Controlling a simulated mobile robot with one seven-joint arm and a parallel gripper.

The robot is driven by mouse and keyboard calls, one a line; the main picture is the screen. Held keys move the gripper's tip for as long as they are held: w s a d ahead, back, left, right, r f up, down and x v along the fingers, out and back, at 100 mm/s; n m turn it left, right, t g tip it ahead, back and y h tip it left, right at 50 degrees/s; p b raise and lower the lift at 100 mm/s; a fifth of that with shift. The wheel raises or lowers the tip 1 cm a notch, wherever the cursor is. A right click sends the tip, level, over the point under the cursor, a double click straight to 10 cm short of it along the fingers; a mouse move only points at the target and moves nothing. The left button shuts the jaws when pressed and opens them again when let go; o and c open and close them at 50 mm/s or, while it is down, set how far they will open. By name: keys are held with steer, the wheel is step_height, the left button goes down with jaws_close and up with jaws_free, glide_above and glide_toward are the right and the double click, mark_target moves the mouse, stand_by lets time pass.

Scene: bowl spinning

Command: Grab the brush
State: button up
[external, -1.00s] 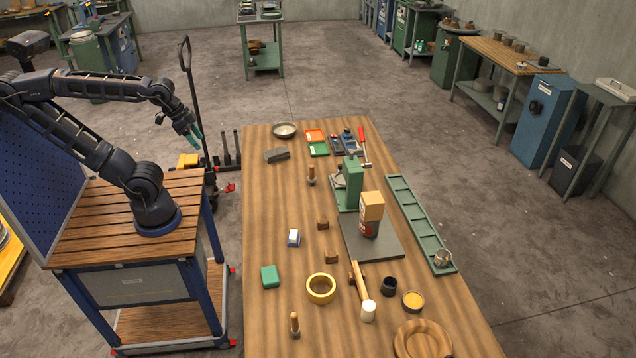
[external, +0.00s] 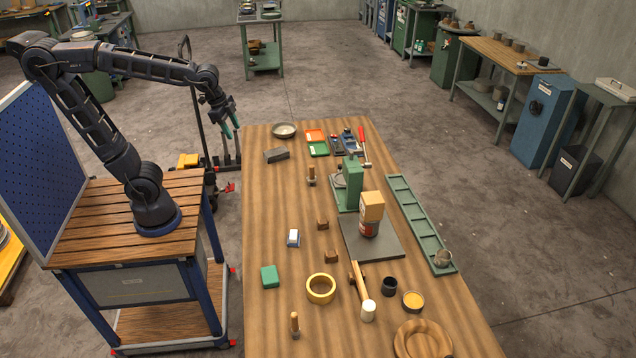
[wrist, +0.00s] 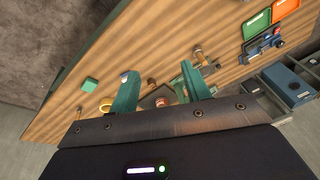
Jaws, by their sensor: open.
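No thing on the wooden table (external: 270,205) is plainly a brush at this size. Two short upright wooden-handled tools, one at the table's left-middle (external: 311,176) and one near its front (external: 295,324), could be brushes. A longer red-handled tool (external: 363,146) lies near the far right edge. My gripper (external: 231,124) is in the air just left of the table's far left corner, apart from everything on it. In the wrist view its green fingers (wrist: 160,88) are spread with nothing held. A wooden-handled tool also shows there, beyond the right finger (wrist: 198,53).
A green press (external: 350,184) and a brown-topped container (external: 371,211) stand mid-table. A long green tray (external: 419,222) lies along the right side. A yellow ring-shaped bowl (external: 321,288), a mallet (external: 361,291) and small blocks lie in front. The left-middle wood is mostly bare.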

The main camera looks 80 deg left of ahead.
steer(key=w+a+f+m+g, duration=0.1)
steer(key=w+f+m, duration=0.15)
steer(key=w, duration=0.55)
steer(key=w+a+f+m+g, duration=0.1)
steer(key=w+a+f+m, duration=0.15)
steer(key=w, duration=0.55)
steer(key=m+g, duration=0.1)
steer(key=m, duration=0.5)
glide_above(312, 166)
steer(key=f, duration=1.1)
steer(key=shift+s+a+f, duration=0.25)
steer(key=shift+s+f, duration=0.05)
steer(key=shift+f, duration=0.05)
step_height(312, 166, down, 5)
steer(key=shift+f, duration=0.2)
steer(key=shift+w+d+f, duration=0.1)
steer(key=shift+w+f, duration=0.05)
steer(key=shift+f, duration=1.2)
steer(key=shift+w+d+f, duration=0.1)
steer(key=shift+f, duration=1.2)
jaws_close()
